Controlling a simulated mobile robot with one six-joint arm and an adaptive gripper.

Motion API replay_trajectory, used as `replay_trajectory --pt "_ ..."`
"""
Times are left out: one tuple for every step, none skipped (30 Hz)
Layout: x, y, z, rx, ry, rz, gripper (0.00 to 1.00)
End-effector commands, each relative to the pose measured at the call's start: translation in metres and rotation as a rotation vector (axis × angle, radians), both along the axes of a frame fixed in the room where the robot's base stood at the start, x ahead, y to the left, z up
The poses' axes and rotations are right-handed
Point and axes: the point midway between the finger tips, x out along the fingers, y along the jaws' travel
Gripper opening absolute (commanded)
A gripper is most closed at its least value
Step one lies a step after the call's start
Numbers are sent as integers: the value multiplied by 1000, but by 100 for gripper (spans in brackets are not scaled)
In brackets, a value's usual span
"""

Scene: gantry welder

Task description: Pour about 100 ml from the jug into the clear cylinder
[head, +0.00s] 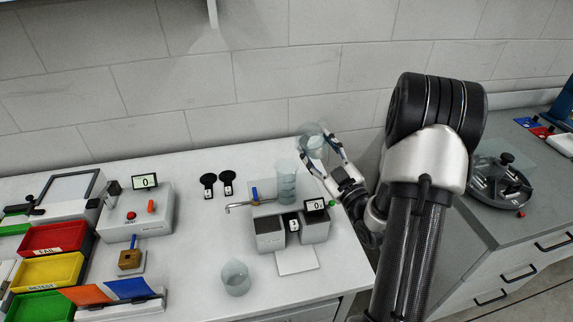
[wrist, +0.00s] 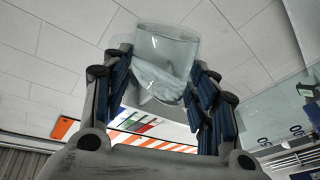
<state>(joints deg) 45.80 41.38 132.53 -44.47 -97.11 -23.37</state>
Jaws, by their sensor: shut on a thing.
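My gripper (head: 326,146) is shut on the jug (head: 311,134), a clear vessel held above the bench near the back wall. In the wrist view the jug (wrist: 166,48) sits between the blue-padded fingers (wrist: 165,88), with a slanted edge inside that looks like liquid. The jug appears tilted. The clear cylinder (head: 286,186), tall with faint marks and a bluish tint, stands upright on the bench, below and left of the jug and apart from it. I see no stream between them. The level in the cylinder is too small to tell.
Grey boxes (head: 270,238) with a small display (head: 315,205) stand in front of the cylinder; a tap-like arm (head: 240,206) is at its left. A clear beaker (head: 235,280) stands near the front. Coloured trays (head: 48,272) and a button box (head: 138,212) are at the left.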

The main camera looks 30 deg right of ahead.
Motion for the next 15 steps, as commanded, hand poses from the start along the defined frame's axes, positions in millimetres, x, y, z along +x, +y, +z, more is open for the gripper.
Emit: replay_trajectory --pt "0 1 4 -9 -4 0 23" --pt "0 1 5 -14 -6 0 23" --pt "0 2 7 -21 -8 0 23" --pt "-1 2 8 -25 -9 0 23" --pt "-1 3 9 -29 -11 0 23" --pt "-1 3 10 -35 -13 0 23" --pt "-1 3 11 -39 -15 0 23" --pt "-1 3 12 -43 -15 0 23" --pt "-1 4 14 -48 -17 0 23" --pt "-1 4 15 -51 -18 0 23" --pt "-1 5 15 -54 -20 0 23" --pt "-2 5 16 -58 -21 0 23" --pt "-2 5 17 -61 -21 0 23" --pt "-2 5 18 -63 -22 0 23" --pt "-2 6 19 -68 -24 0 23"
